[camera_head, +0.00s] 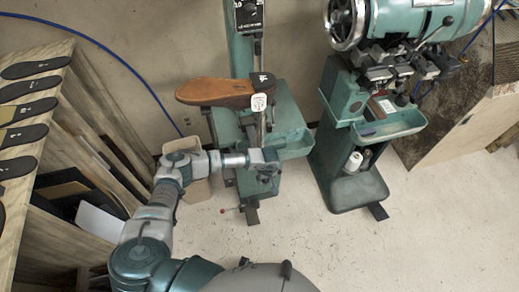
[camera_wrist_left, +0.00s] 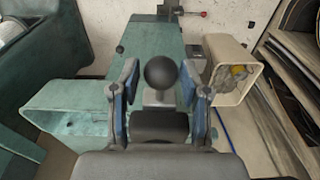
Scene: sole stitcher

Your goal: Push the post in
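A green sole stitcher (camera_head: 285,105) stands in the middle of the head view. A brown shoe sole (camera_head: 215,92) lies across its upright metal post (camera_head: 261,118). My left gripper (camera_head: 266,160) is low at the front of this machine, below the shoe. In the left wrist view, a round black knob (camera_wrist_left: 160,72) on a pale metal piece shows between the fingers of my left gripper (camera_wrist_left: 158,82). The fingers stand apart with a gap on both sides of the knob. Whether the knob belongs to the post is hard to tell. My right gripper is out of view.
A beige bin (camera_head: 196,186) stands left of the machine. A second green machine (camera_head: 350,150) is at right. A wooden rack with soles (camera_head: 30,110) is at far left. Front floor is clear.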

